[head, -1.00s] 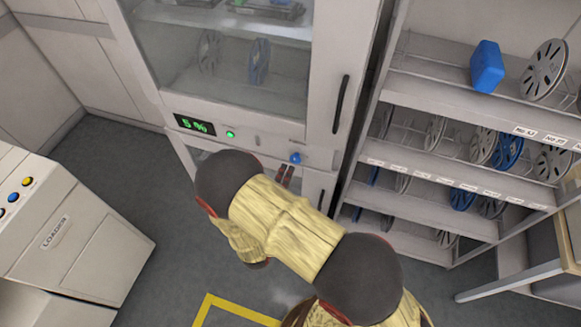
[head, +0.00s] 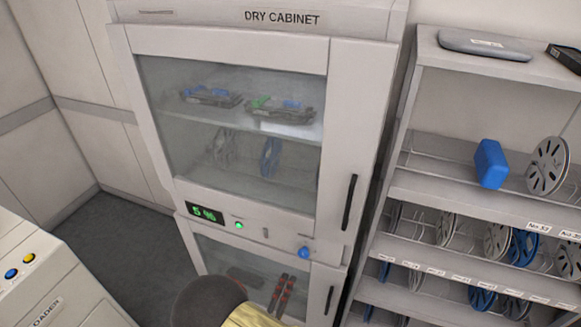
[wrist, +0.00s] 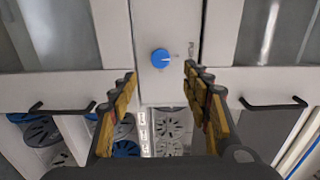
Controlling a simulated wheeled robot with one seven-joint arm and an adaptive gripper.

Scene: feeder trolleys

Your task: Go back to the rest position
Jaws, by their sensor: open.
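My gripper (wrist: 160,98) is open and empty in the wrist view, its yellow-padded fingers spread apart. The dry cabinet's blue knob (wrist: 161,58) shows between and beyond the fingertips, apart from them. In the head view my arm shows only as a dark joint and a bit of yellow cover at the bottom edge. My gripper is out of that view. The dry cabinet (head: 362,150) stands ahead with its glass doors shut, and its blue knob (head: 304,252) sits on the panel between them.
A shelf rack (head: 440,185) with reels and a blue box (head: 490,163) stands right of the cabinet. A loader machine (head: 60,270) with coloured buttons is at the lower left. Grey floor (head: 120,220) shows between loader and cabinet.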

